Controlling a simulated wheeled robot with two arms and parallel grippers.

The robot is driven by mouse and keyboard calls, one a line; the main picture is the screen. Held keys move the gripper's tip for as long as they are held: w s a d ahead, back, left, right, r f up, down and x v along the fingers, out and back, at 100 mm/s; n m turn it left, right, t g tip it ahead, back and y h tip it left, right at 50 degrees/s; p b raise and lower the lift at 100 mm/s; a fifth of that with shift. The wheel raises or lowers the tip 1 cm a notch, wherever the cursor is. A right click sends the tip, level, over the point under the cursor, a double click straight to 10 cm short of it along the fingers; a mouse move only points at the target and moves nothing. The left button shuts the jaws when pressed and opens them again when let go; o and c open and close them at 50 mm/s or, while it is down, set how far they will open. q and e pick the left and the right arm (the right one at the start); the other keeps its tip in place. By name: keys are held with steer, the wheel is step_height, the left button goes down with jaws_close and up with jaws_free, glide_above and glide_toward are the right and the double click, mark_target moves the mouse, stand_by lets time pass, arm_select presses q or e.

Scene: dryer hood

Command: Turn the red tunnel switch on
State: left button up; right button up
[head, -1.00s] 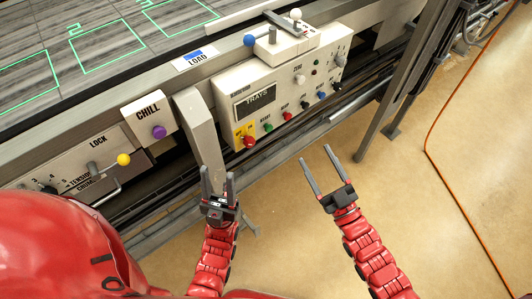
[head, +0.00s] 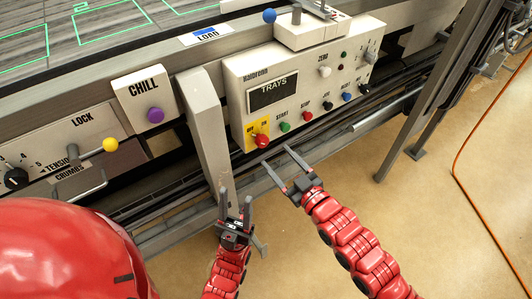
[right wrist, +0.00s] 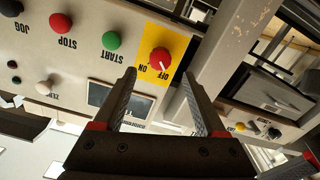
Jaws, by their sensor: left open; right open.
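The red switch (head: 262,141) is a knob on a yellow plate at the lower left of the TRAYS control panel (head: 235,88). In the right wrist view the red switch (right wrist: 160,61) shows upside down, beside the words ON and OFF, with a pale mark on its lower right. My right gripper (head: 278,171) is open and empty, just below and to the right of the switch, its fingers pointing at the panel. In the right wrist view its fingers (right wrist: 158,82) lie to either side of the knob, apart from it. My left gripper (head: 236,204) is open and empty, lower left, near the grey post.
A grey slanted post (head: 207,130) stands just left of the panel. Green START (head: 285,127) and red STOP (head: 306,116) buttons sit right of the switch. A CHILL box with a purple knob (head: 155,115) and a yellow-knobbed lever (head: 110,145) are further left. Open floor lies below right.

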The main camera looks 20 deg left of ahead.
mark_target(265, 144)
steer(key=b+x, duration=0.1)
steer(key=x, duration=0.5)
steer(key=shift+w+a+b, duration=0.15)
steer(key=shift+a+b, duration=0.1)
steer(key=shift+b, duration=0.1)
steer(key=shift+c, duration=0.2)
jaws_close()
